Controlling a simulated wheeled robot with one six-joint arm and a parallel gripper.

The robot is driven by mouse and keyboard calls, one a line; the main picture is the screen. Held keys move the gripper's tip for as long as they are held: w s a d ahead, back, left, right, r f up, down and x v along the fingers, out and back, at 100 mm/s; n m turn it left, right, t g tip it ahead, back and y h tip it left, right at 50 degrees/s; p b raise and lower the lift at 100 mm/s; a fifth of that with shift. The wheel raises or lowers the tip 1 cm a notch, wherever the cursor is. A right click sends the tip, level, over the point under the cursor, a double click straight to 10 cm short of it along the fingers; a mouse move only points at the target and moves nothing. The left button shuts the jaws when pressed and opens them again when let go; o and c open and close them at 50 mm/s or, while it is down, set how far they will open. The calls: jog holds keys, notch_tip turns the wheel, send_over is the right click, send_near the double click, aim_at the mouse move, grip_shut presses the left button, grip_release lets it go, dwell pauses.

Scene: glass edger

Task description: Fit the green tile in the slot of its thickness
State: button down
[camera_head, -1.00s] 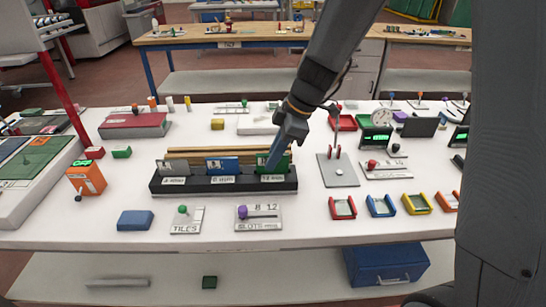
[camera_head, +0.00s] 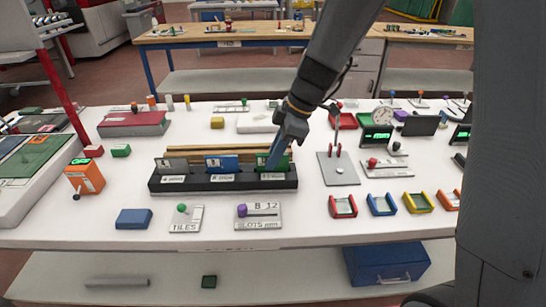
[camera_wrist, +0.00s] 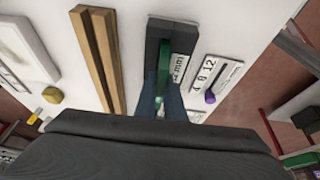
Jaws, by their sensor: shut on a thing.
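The green tile (camera_head: 281,164) stands upright in the right slot of the black slotted block (camera_head: 222,182). My gripper (camera_head: 275,155) is shut on the tile from above; its blue fingers also show in the wrist view (camera_wrist: 165,104). The green tile shows between the fingers there (camera_wrist: 165,62). A grey tile (camera_head: 172,166) stands in the left slot and a blue tile (camera_head: 222,164) in the middle slot. Labels run along the block's front under each slot. How deep the green tile sits is partly hidden by my fingers.
Wooden strips (camera_head: 210,151) lie behind the block. In front are a blue block (camera_head: 134,219), a TILES plate (camera_head: 187,225) with a green knob and a SLOTS plate (camera_head: 262,222) with a purple knob. A grey plate (camera_head: 338,173) with red posts stands right.

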jog(key=shift+f, duration=0.1)
jog(key=c, duration=1.8)
grip_release()
jog(key=shift+o, duration=0.2)
jog(key=b+v, duration=0.1)
jog(key=v, duration=0.6)
jog(key=shift+d+r+b, duration=0.15)
jog(key=shift+r+b, duration=0.15)
jog(key=shift+r, duration=0.05)
